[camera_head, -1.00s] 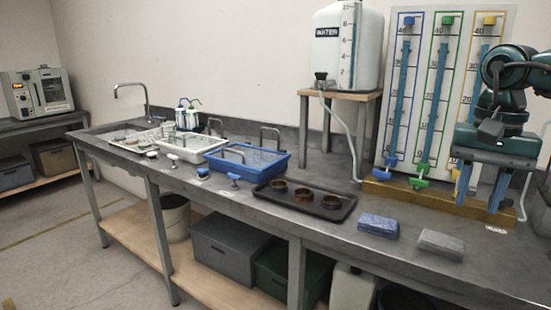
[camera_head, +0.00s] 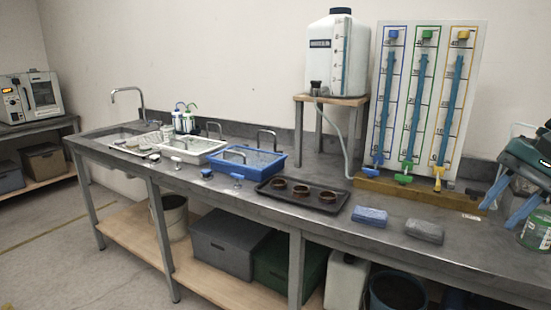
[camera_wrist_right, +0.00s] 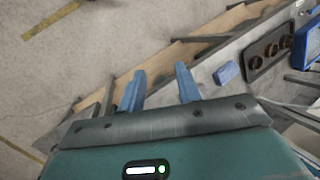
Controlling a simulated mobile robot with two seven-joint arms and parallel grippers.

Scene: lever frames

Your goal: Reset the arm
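My right gripper (camera_head: 497,216) is at the right edge of the head view, over the bench's right end, with its blue fingers angled down and left. In the right wrist view its fingers (camera_wrist_right: 161,72) are apart with nothing between them. It is to the right of the gauge panel (camera_head: 466,80) and apart from it. The panel has blue, green and yellow marked columns, with a blue valve (camera_head: 373,171), a green valve (camera_head: 403,178) and a yellow valve (camera_head: 438,178) at the bottom. My left gripper is not in view.
A blue sponge (camera_head: 370,216) and a grey pad (camera_head: 424,231) lie near the bench's front edge. A dark tray (camera_head: 325,206) holds brown rings. A green-tinted jar (camera_head: 537,232) stands by the right gripper. A water tank (camera_head: 328,60) stands on a raised stand (camera_head: 300,99).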

